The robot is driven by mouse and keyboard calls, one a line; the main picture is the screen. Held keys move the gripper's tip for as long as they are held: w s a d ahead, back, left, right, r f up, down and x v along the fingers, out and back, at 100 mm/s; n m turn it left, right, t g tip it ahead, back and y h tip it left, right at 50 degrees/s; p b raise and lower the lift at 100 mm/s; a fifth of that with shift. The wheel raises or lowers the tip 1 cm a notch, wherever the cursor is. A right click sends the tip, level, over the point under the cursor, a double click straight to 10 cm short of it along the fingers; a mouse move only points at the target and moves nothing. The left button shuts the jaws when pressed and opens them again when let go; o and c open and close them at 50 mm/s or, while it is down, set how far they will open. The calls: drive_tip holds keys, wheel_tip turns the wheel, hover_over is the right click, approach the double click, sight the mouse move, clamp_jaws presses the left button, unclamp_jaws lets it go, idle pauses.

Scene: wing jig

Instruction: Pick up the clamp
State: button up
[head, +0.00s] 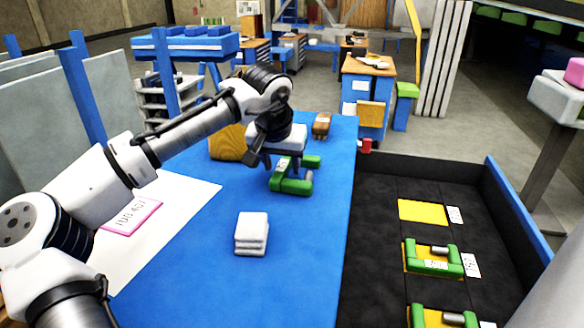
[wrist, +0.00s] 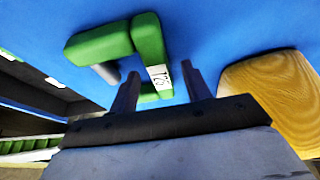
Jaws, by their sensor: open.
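A green clamp (head: 291,184) with a white number label lies on the blue table top (head: 205,290). In the wrist view the clamp (wrist: 148,42) shows its C-shaped frame and a grey screw end. My gripper (head: 273,160) is just above and behind the clamp in the head view. In the wrist view my gripper (wrist: 158,84) is open, with one finger on each side of the clamp's labelled bar in the picture. I cannot tell whether either finger touches it.
A wooden block (wrist: 272,98) lies close beside the gripper. A white stack (head: 251,234) stands on the table's near part. To the right, a black tray (head: 376,230) holds two more green clamps (head: 433,259) on yellow pads, and one bare yellow pad (head: 422,211).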

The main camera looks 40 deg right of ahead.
drive_tip(key=shift+w+d+f, duration=0.1)
drive_tip(key=shift+f, duration=0.1)
clamp_jaws()
drive_tip(key=shift+r, duration=0.15)
